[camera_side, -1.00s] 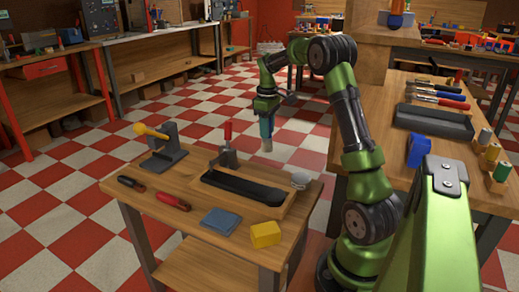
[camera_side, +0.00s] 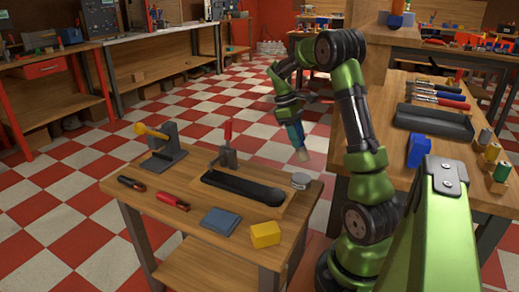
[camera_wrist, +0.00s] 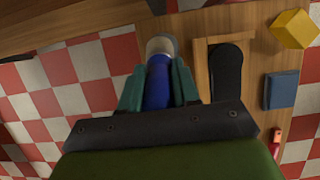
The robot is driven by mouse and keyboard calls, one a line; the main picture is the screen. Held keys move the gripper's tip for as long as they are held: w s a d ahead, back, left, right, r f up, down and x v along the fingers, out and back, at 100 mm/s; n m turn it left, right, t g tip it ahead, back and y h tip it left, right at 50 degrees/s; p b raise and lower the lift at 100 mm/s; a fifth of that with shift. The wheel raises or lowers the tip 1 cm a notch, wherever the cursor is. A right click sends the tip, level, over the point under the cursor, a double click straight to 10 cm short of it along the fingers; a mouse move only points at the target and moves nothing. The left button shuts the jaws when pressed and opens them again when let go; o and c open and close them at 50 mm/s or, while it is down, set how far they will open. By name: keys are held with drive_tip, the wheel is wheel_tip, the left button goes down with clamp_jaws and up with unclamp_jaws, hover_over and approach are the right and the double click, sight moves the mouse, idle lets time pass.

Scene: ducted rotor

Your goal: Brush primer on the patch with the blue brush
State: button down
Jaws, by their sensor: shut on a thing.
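My gripper (camera_side: 290,116) is shut on the blue brush (camera_side: 297,136). It holds the brush in the air behind the right back corner of the small table, bristle end tilted down and right. In the wrist view the blue handle (camera_wrist: 158,88) sits between the green fingers, with a pale end beyond it. A long black part (camera_side: 242,187) lies in a wooden tray (camera_side: 284,206); it also shows in the wrist view (camera_wrist: 226,75). I cannot make out a patch on it. A small pale pot (camera_side: 300,181) stands at the tray's right end.
A clamp with an upright red handle (camera_side: 228,130) stands behind the tray. A grey stand with a yellow tool (camera_side: 152,131), red pliers (camera_side: 172,201), a blue cloth (camera_side: 221,221) and a yellow block (camera_side: 265,234) are on the table. A workbench (camera_side: 400,170) stands right.

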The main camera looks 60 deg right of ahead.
drive_tip(key=shift+f, duration=2.75)
drive_tip(key=shift+f, duration=0.6)
drive_tip(key=shift+r, duration=3.6)
drive_tip(key=shift+w, duration=0.1)
drive_tip(key=w+a+r, duration=0.1)
drive_tip(key=w+a, duration=0.2)
drive_tip(key=a, duration=0.7)
drive_tip(key=w+a+r, duration=0.1)
drive_tip(key=w+a, duration=0.3)
drive_tip(key=a, duration=0.6)
drive_tip(key=w+a+r, duration=0.1)
drive_tip(key=w+a, duration=0.2)
drive_tip(key=a, duration=0.7)
drive_tip(key=shift+w+a+r, duration=0.2)
drive_tip(key=shift+w+a, duration=0.05)
drive_tip(key=shift+a, duration=0.05)
